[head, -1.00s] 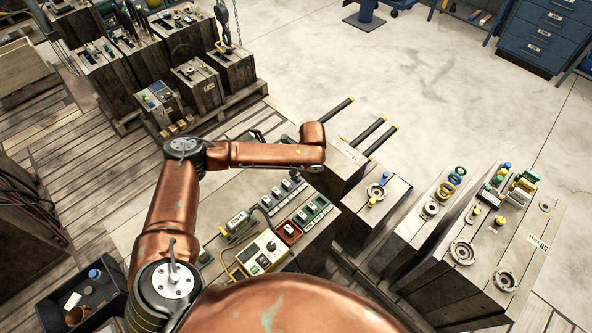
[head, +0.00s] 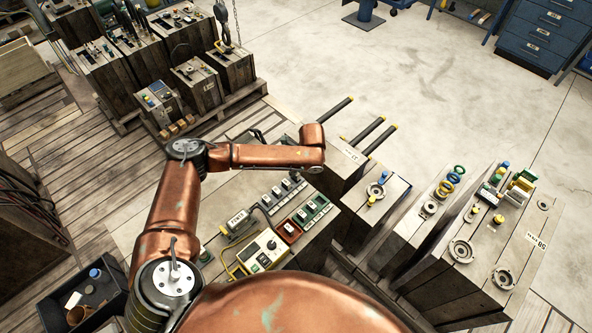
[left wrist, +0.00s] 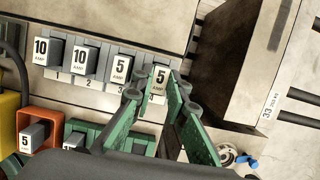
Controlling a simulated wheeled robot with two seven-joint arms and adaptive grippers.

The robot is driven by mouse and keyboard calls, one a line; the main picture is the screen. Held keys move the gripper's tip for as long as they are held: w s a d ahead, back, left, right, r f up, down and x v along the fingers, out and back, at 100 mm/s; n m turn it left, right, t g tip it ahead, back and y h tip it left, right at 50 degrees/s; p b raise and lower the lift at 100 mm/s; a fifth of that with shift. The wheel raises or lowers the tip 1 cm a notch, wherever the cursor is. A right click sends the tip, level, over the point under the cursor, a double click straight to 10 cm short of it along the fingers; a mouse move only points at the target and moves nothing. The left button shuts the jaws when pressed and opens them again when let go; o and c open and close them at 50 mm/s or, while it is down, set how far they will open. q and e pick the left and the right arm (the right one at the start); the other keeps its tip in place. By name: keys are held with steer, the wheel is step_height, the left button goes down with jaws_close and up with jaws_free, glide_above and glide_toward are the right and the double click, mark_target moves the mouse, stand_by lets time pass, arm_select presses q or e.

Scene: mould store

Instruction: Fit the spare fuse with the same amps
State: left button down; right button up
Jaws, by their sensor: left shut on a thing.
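A row of grey fuses sits on a grey block in the left wrist view: a 10 AMP fuse (left wrist: 47,51), another 10 AMP fuse (left wrist: 84,63), a 5 AMP fuse (left wrist: 121,70), and a second 5 AMP fuse (left wrist: 160,79) at the right end. My left gripper (left wrist: 158,92) has its green fingers shut on this end fuse; I cannot tell whether it is seated or lifted. An orange tray (left wrist: 21,122) holds a 5 AMP fuse (left wrist: 33,136). A green tray (left wrist: 98,130) beside it holds fuses with partly hidden labels. In the head view my forearm hides the gripper. My right gripper is out of view.
A yellow-framed meter (head: 262,255) stands in front of the trays. A black bin (head: 72,303) is at bottom left. Wooden crates with black bars (head: 368,134) and round fittings (head: 461,251) stand to the right.

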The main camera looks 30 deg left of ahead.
arm_select(q)
steer(key=shift+f, duration=0.2)
stand_by(0.5)
steer(key=shift+f+p, duration=0.3)
steer(key=c, duration=1.8)
jaws_free()
steer(key=shift+r, duration=0.15)
step_height(320, 180, up, 3)
steer(key=p, duration=0.3)
step_height(320, 180, up, 3)
steer(key=p, duration=0.3)
steer(key=shift+f, duration=0.2)
steer(key=shift+r+p, duration=0.9)
steer(key=shift+p, duration=0.1)
steer(key=shift+f, duration=0.1)
